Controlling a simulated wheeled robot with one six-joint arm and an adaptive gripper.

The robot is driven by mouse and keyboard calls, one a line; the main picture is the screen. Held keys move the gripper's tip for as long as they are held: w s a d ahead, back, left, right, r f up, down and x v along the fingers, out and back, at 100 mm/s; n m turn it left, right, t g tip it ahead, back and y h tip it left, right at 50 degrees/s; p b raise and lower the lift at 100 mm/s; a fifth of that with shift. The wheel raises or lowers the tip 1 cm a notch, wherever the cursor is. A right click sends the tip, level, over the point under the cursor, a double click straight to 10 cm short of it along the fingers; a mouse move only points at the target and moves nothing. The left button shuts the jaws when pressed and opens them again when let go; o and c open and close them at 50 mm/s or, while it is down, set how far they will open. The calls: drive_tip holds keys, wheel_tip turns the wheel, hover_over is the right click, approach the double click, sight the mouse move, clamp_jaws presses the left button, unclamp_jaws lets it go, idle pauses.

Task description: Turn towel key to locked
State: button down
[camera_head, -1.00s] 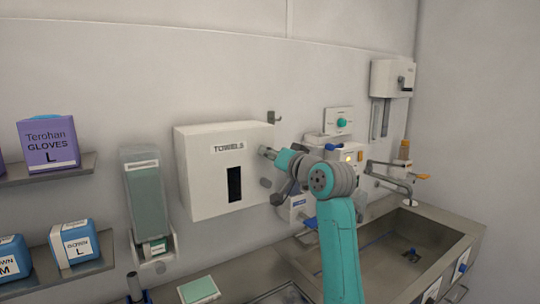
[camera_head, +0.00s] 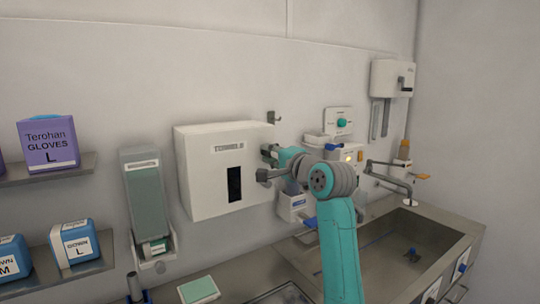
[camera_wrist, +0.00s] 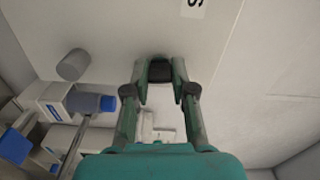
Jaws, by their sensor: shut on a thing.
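The white towel dispenser (camera_head: 205,188) hangs on the wall, with a dark slot in its front. The towel key (camera_wrist: 160,70) is a small dark block on that side, between my fingertips. My gripper (camera_wrist: 160,88) is shut on it, one finger on each side. In the head view my gripper (camera_head: 268,154) reaches the dispenser's right side, and the key is hidden there. The key's exact turn angle cannot be told.
A blue-capped item (camera_wrist: 107,103) is close by.

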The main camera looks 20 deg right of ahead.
drive_tip(key=shift+m, duration=0.6)
drive_tip(key=c, duration=1)
unclamp_jaws()
drive_tip(key=shift+o, duration=0.2)
drive_tip(key=v, duration=1.2)
